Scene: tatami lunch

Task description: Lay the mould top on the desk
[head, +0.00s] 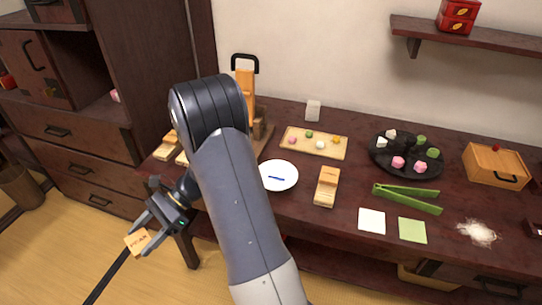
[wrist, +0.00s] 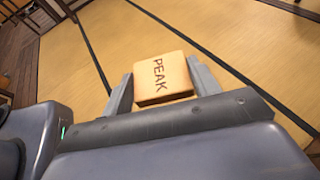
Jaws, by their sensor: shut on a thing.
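The mould top, a small pale wooden block (head: 135,243) marked PEAK, is held between the fingers of my gripper (head: 143,238). The wrist view shows the block (wrist: 163,75) between both fingers, its lettered face towards the camera. My gripper is shut on it, out beyond the desk's left front edge, with tatami floor behind. The desk (head: 455,200) is dark reddish wood and stands to the right. My arm hides part of its left side.
On the desk are a white plate (head: 279,176), a wooden mould-like piece (head: 327,187), green tongs (head: 408,199), a white square (head: 372,221), a green square (head: 412,230), a sweets board (head: 314,143) and a black tray (head: 380,167). Bare desk shows around the tongs. A cabinet (head: 90,150) stands left.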

